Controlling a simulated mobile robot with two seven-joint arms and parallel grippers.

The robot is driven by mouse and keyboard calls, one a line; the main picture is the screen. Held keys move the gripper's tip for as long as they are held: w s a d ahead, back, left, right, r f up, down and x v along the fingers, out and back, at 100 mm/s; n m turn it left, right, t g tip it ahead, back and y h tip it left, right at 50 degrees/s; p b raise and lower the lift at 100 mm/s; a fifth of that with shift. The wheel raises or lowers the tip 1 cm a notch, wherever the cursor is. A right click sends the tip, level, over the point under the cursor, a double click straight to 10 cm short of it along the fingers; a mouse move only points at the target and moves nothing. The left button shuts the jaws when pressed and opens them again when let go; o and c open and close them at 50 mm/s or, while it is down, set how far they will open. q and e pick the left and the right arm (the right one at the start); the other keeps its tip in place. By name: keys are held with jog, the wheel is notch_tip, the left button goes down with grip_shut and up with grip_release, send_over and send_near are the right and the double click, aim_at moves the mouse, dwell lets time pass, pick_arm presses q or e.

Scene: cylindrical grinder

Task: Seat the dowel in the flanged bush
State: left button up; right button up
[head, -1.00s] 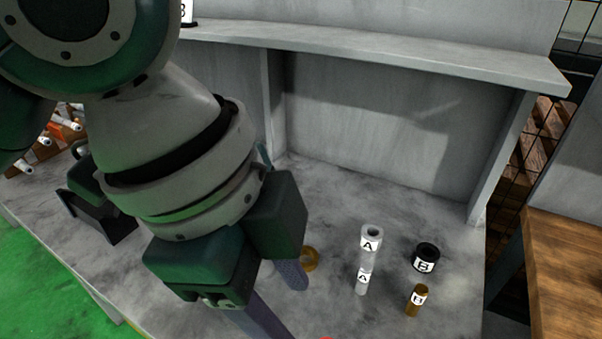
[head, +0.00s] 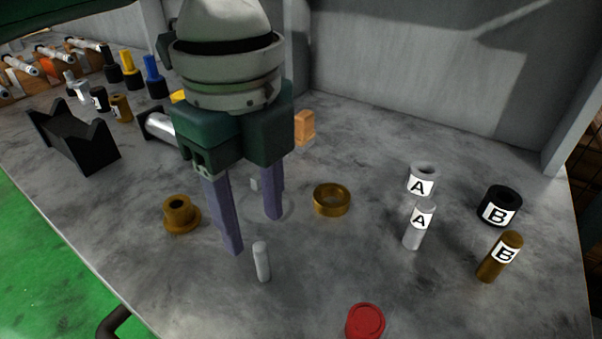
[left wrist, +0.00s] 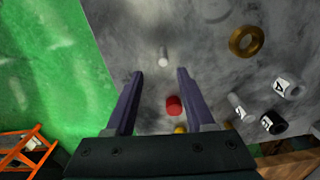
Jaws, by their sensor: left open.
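A small light-grey dowel (head: 261,262) stands upright on the bench, clear of other parts. It also shows in the left wrist view (left wrist: 163,57), between the lines of the two fingers and beyond their tips. The brass flanged bush (head: 180,214) sits flange down on the bench, left of the dowel, its bore facing up and empty. I cannot make it out in the left wrist view. My left gripper (head: 252,232) points down, open and empty, above and just behind the dowel. My right gripper is not in view.
A brass ring (head: 331,200) and a red cap (head: 365,321) lie near the dowel. Labelled A and B cylinders and collars stand at the right. A black V-block (head: 75,143) is at the left. The bench between the dowel and bush is clear.

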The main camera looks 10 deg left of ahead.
aim_at(260, 246)
pick_arm(q)
jog(key=f, duration=0.3)
jog(key=f+b, duration=0.1)
jog(key=f, duration=0.1)
jog(key=shift+w, duration=0.25)
grip_shut()
dwell(0.4)
